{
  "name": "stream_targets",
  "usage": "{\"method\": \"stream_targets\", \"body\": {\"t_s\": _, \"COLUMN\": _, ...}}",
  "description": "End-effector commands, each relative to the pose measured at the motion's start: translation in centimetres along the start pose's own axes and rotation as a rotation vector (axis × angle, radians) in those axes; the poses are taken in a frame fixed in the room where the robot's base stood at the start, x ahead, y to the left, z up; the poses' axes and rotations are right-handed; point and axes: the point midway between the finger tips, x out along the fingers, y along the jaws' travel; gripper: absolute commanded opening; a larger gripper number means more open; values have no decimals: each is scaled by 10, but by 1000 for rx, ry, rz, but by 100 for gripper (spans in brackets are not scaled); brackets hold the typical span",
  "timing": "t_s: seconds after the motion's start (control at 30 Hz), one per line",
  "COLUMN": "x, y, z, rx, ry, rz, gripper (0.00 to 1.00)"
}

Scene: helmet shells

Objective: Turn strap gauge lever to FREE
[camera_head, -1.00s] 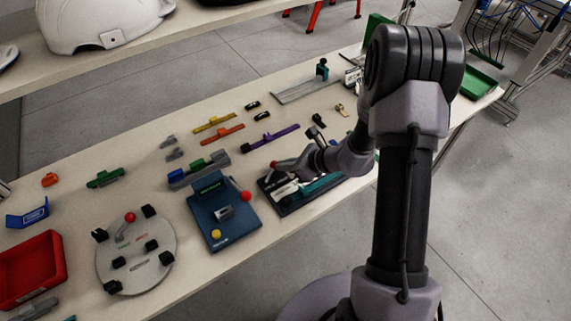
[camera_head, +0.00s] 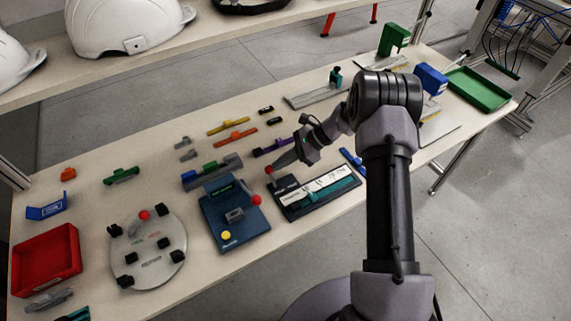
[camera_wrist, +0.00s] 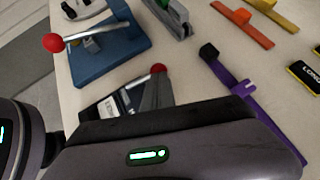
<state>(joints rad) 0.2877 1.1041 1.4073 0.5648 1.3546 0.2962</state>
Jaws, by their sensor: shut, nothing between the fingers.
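The strap gauge (camera_head: 322,207) is a black base with a white scale panel and a teal strap, in the right middle of the bench. A red ball knob (camera_head: 268,169) shows at its back left corner, and also in the wrist view (camera_wrist: 158,69). My gripper (camera_head: 274,167) is shut and empty, its tapered grey fingertips right at the knob; I cannot tell whether they touch. In the wrist view the grey fingers (camera_wrist: 155,92) point at the knob and cover part of the gauge. The lever arm is mostly hidden and any FREE mark is unreadable.
A blue fixture (camera_head: 245,232) with its own red-knobbed lever stands just left of the gauge. A round grey plate (camera_head: 165,265) with black blocks is farther left. A purple strap piece (camera_wrist: 255,112) lies close behind my gripper.

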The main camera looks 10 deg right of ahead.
Motion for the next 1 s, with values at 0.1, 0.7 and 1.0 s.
{"method": "stream_targets", "body": {"t_s": 0.1, "x": 4, "y": -2, "z": 3, "rx": -1, "ry": 0, "rz": -1, "gripper": 0}}
{"method": "stream_targets", "body": {"t_s": 0.7, "x": 9, "y": -4, "z": 8, "rx": 1, "ry": -1, "rz": -3, "gripper": 0}}
{"method": "stream_targets", "body": {"t_s": 1.0, "x": 9, "y": -4, "z": 9, "rx": 1, "ry": -1, "rz": -4, "gripper": 0}}
